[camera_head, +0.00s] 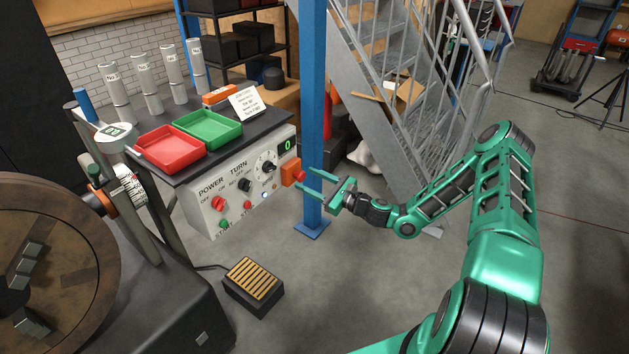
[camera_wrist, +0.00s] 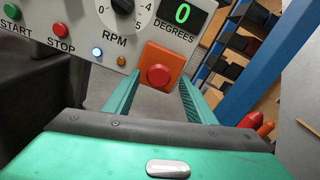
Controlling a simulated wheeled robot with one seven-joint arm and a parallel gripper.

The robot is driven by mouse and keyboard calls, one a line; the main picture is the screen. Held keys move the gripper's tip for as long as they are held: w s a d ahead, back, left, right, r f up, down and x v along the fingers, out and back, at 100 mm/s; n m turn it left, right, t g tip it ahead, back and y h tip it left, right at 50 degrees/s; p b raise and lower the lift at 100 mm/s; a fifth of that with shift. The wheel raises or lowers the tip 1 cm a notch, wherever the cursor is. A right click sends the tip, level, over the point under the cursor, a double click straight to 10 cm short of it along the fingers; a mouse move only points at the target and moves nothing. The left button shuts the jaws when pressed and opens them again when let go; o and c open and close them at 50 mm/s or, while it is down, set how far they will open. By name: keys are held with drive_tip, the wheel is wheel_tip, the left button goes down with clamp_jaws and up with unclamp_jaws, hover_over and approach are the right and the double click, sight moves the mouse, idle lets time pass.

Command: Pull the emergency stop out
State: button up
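The emergency stop is a red round button (camera_wrist: 158,75) on an orange box (camera_wrist: 165,56) at the right end of the control panel (camera_head: 243,190). In the head view the orange box (camera_head: 291,172) juts from the panel's right side, with the red button (camera_head: 301,175) facing my gripper. My gripper (camera_head: 312,180) is open, its two green fingers pointing left towards the button. In the wrist view the fingers (camera_wrist: 160,95) stand apart on either side below the button, with nothing between them. Whether the fingertips reach beside the button is hard to tell.
The panel carries knobs, a lit white lamp (camera_wrist: 97,52), a red stop button (camera_wrist: 60,30) and a degrees display (camera_wrist: 180,14). Red (camera_head: 170,148) and green (camera_head: 210,130) trays lie above the panel. A foot pedal (camera_head: 253,284) is on the floor.

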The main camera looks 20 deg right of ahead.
drive_tip(key=v, duration=1)
drive_tip(key=shift+s+d, duration=0.25)
